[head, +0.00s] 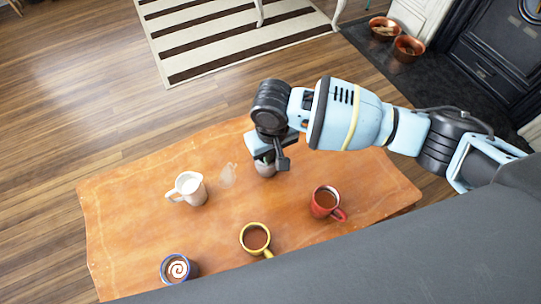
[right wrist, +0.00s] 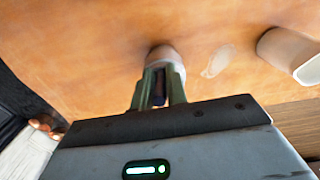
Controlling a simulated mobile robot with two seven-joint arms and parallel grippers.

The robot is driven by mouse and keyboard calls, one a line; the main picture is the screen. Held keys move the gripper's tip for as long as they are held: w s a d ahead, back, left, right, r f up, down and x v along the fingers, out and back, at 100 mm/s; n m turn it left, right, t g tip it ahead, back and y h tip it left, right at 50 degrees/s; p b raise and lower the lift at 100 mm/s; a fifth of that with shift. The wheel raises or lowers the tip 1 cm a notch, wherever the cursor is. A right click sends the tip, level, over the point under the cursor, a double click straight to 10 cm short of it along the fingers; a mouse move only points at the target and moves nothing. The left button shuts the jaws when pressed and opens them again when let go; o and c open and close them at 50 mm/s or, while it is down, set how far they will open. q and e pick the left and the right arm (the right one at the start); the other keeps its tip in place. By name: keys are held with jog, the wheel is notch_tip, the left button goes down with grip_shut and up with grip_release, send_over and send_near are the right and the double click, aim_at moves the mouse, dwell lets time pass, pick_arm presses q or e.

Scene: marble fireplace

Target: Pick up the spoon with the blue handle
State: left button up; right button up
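I cannot make out a spoon with a blue handle in either view. My right gripper (head: 266,160) points down over a small pale cup (head: 265,170) on the wooden table (head: 140,225). In the right wrist view, its two green fingers (right wrist: 160,78) stand apart, with the cup (right wrist: 166,54) at their tips. Something dark shows between the fingers; I cannot tell what it is. The gripper hides most of the cup. My left gripper is not in view.
A white pitcher (head: 189,188) stands left of the cup, beside a pale spill-like patch (head: 228,175). A red mug (head: 325,202), a yellow mug (head: 255,238) and a blue-rimmed mug (head: 178,268) stand nearer. The table's left part is clear.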

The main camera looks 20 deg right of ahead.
grip_shut()
